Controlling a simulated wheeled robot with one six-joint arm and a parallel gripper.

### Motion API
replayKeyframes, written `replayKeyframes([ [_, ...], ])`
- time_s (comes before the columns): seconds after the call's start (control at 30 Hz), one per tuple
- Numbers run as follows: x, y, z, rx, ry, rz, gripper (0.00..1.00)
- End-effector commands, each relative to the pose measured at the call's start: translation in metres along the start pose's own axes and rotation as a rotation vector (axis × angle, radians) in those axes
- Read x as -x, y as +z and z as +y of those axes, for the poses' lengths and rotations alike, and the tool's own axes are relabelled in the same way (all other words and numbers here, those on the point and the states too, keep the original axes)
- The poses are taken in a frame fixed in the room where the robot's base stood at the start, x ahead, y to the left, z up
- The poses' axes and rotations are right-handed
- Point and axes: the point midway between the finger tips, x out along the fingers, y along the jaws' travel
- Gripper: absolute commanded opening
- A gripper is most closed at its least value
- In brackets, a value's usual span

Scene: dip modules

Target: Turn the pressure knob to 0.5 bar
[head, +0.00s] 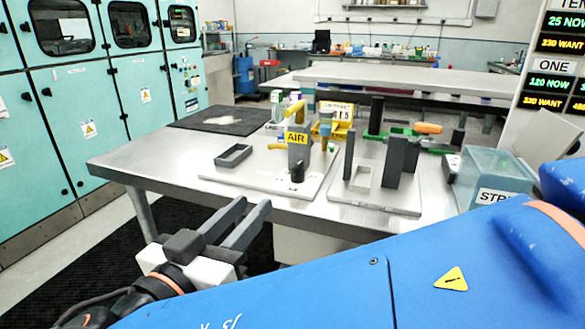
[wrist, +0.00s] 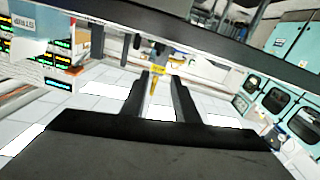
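A grey block with a yellow AIR label (head: 297,138) stands on a white base plate (head: 240,180) on the table. A small black knob-like part (head: 298,172) sits low at its front; I cannot tell whether it is the pressure knob, and no scale or pressure reading is legible. My gripper (head: 253,203) is in front of the table's near edge, apart from the AIR block. Its two dark fingers are parallel with an empty gap between them. In the wrist view my gripper (wrist: 160,76) also shows open, with nothing held between the fingers.
The metal table (head: 130,165) has a free strip along its front left. A small black tray (head: 234,156) lies left of the AIR block. A second plate with grey uprights (head: 401,160) stands to the right, beside a clear STRIP bin (head: 490,175). Teal cabinets (head: 80,120) line the left.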

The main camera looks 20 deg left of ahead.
Motion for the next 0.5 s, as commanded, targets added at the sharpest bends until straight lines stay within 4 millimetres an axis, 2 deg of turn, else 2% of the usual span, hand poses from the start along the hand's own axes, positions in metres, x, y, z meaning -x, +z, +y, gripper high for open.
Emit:
replayKeyframes([
  [0.1,0.014,0.003,-0.001,-0.095,0.030,-0.009,0.27],
  [0.23,0.018,0.004,0.001,-0.141,0.046,-0.010,0.27],
  [0.37,0.010,0.004,0.001,-0.147,0.049,-0.011,0.27],
  [0.5,-0.008,0.005,0.003,-0.146,0.051,-0.012,0.27],
])
